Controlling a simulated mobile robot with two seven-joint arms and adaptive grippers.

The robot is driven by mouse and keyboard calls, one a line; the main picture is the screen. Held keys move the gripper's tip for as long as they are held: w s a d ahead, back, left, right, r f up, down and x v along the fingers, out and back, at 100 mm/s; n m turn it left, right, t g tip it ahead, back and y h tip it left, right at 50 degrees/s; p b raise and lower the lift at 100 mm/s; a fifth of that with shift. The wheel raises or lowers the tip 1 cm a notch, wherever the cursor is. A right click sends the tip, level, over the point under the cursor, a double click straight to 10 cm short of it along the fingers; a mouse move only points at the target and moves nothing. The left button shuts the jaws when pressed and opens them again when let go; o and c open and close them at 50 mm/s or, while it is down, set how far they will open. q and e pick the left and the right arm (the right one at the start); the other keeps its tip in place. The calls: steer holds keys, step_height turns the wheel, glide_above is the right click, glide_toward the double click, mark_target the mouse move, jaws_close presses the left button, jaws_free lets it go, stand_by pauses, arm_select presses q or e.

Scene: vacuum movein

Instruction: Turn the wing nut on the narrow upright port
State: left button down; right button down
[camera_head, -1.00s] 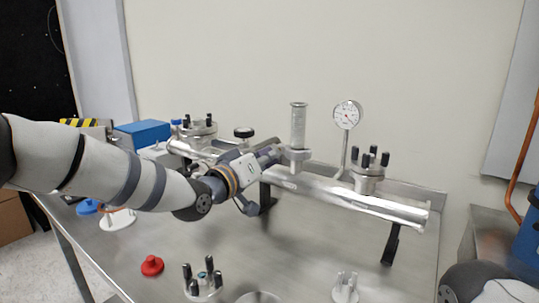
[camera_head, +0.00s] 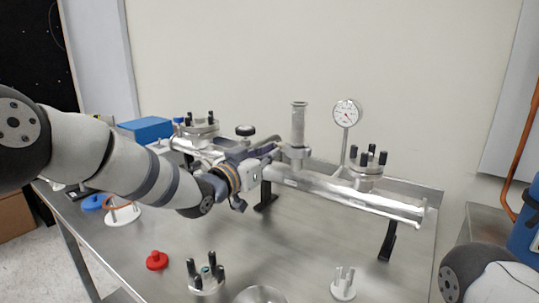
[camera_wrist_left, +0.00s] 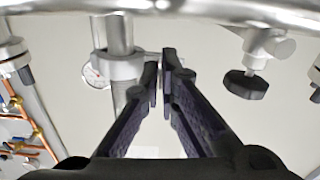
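The narrow upright port (camera_head: 298,124) rises from the long metal tube, with a clamp (camera_head: 296,153) around its base. In the left wrist view the port's tube (camera_wrist_left: 120,32) and clamp (camera_wrist_left: 122,66) show behind the left finger. My left gripper (camera_head: 278,148) reaches in from the left to the side of this clamp. In the wrist view its dark fingertips (camera_wrist_left: 160,70) lie close together at the clamp's right end, with a narrow gap. The wing nut is not clearly visible; the fingertips cover that spot. Whether they pinch it, I cannot tell. My right gripper is out of view.
A dial gauge (camera_head: 347,114) and a bolted flange port (camera_head: 368,169) stand to the right. A black knob (camera_head: 245,131) is left of the port. A red cap (camera_head: 157,260) and loose bolted flange (camera_head: 206,276) lie on the front table. A blue box (camera_head: 146,130) stands back left.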

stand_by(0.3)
arm_select(q)
steer(key=c, duration=2.1)
jaws_free()
steer(key=v, duration=1.2)
